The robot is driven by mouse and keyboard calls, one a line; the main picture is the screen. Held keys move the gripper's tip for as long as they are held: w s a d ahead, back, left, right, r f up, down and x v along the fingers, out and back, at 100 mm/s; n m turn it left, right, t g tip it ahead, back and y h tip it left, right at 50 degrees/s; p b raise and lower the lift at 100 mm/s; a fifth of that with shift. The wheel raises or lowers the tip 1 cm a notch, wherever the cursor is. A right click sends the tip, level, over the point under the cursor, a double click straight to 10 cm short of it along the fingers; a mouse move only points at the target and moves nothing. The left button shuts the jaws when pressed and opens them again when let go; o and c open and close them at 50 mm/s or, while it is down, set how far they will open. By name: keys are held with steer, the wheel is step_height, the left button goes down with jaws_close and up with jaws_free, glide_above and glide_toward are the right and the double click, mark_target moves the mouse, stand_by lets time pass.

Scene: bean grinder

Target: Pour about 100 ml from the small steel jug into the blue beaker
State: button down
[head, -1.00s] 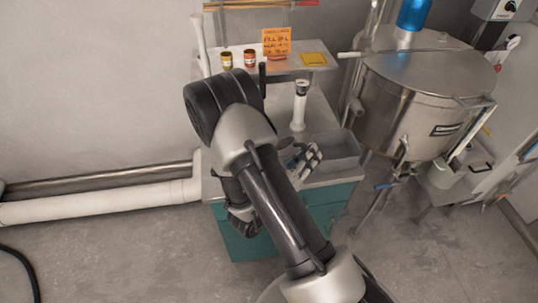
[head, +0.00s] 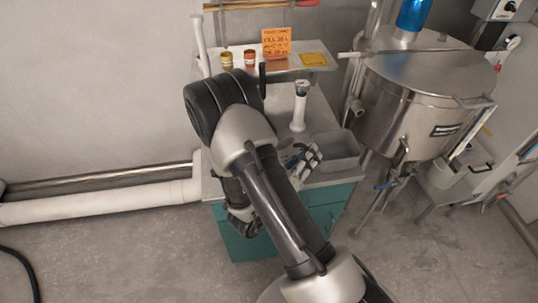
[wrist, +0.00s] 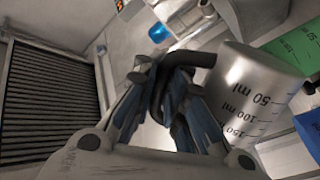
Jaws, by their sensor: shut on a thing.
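My gripper (wrist: 172,90) is shut on the dark handle (wrist: 203,59) of the small steel jug (wrist: 245,95) in the wrist view. The jug has a dull metal wall with printed 50, 100 and 150 ml marks. Its contents do not show. At the right edge of the wrist view is a bright blue object (wrist: 310,128), partly cut off; I cannot tell whether it is the blue beaker. In the head view my gripper (head: 303,160) is over the bench by the grey bin, partly behind my arm. The jug cannot be made out there.
A green container with ml marks (wrist: 298,45) is beside the jug. A grey bin (head: 338,148) and a white upright tube (head: 299,108) stand on the bench. A steel tank (head: 410,105) stands at right.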

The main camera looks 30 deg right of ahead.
stand_by(0.5)
steer(key=shift+s+d+f+m+b, duration=0.15)
steer(key=shift+s+f+m+b, duration=0.1)
steer(key=shift+f+m+b, duration=0.1)
steer(key=s+d+f+m+g+y+b, duration=0.1)
steer(key=s+d+f+m+b, duration=0.1)
steer(key=s+f+m, duration=0.2)
steer(key=shift+f+m, duration=1.55)
steer(key=shift+f, duration=1.2)
steer(key=shift+d, duration=0.1)
